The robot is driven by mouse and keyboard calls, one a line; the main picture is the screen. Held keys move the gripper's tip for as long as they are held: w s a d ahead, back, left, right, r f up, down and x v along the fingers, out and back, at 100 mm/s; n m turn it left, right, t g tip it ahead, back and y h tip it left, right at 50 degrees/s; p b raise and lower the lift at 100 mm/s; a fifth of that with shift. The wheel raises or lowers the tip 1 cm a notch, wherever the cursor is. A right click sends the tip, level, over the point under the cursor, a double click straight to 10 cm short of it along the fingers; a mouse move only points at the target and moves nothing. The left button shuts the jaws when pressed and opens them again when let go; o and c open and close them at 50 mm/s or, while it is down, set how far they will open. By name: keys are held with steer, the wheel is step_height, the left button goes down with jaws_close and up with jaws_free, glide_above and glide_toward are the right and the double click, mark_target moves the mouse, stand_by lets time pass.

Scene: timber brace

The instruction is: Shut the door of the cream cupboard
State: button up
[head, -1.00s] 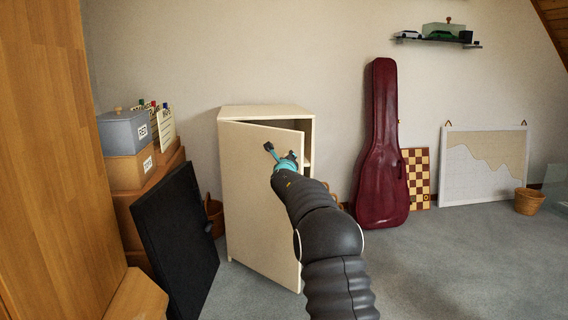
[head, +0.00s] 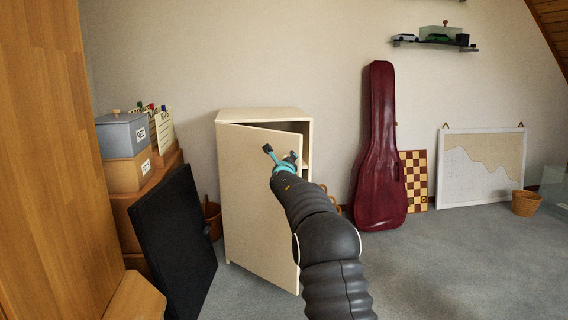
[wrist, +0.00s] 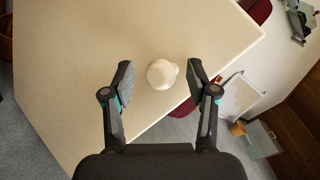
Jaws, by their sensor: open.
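The cream cupboard (head: 262,115) stands against the back wall. Its door (head: 248,200) is ajar, swung out toward me, with a dark gap at the upper right. In the wrist view the door face (wrist: 90,50) fills the upper left, with a round whitish knob (wrist: 161,74) near its edge. My gripper (head: 281,153) is in front of the door's upper part. In the wrist view my gripper (wrist: 160,80) is open, its two fingers on either side of the knob, with a visible gap to each. Whether a finger touches the door cannot be told.
A black panel (head: 175,240) leans at the left, by stacked boxes (head: 125,155). A dark red instrument case (head: 378,150), a chequered board (head: 415,180) and a framed board (head: 483,170) lean on the wall at right. Grey floor (head: 450,260) is clear at right.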

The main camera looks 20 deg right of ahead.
steer(key=v, duration=1.2)
steer(key=shift+a, duration=0.1)
